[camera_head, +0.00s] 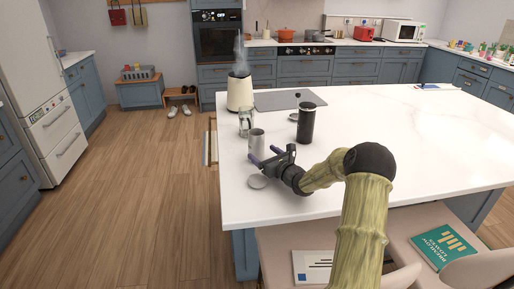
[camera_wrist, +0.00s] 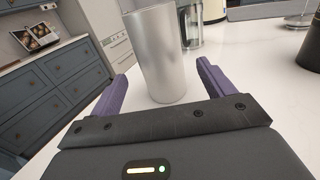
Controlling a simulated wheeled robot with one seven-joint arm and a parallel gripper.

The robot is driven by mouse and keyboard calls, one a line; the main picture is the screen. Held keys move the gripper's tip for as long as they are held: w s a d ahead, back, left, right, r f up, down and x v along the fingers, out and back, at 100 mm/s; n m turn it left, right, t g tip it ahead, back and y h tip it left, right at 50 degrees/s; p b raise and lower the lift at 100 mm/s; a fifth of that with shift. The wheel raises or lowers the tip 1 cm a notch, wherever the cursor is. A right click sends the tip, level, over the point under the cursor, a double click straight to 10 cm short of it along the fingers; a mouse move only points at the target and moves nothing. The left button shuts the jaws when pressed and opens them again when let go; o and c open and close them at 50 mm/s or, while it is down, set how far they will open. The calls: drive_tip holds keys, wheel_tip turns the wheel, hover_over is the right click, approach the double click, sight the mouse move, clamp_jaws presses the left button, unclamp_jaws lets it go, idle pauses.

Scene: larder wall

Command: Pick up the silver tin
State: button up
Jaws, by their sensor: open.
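The silver tin (camera_head: 257,141) is a plain upright cylinder on the white island top, near its left edge. My gripper (camera_head: 262,156) is open, with two purple fingers pointing toward the tin. In the wrist view the fingers (camera_wrist: 162,85) stand on either side of the tin's lower part, with a gap on each side. I cannot tell how far the tin reaches between them.
A glass press (camera_head: 246,122), a steaming cream kettle (camera_head: 240,92) and a black canister (camera_head: 306,123) stand behind the tin. The island's right side (camera_head: 420,140) is mostly clear.

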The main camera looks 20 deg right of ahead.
sight(254, 145)
drive_tip(key=shift+x, duration=1)
drive_tip(key=shift+w, duration=0.1)
drive_tip(key=shift+p+x, duration=0.5)
drive_tip(key=shift+x, duration=2.05)
drive_tip(key=shift+d, duration=0.1)
drive_tip(key=c, duration=1.2)
drive_tip(key=shift+o, duration=0.2)
wheel_tip(254, 145, up, 10)
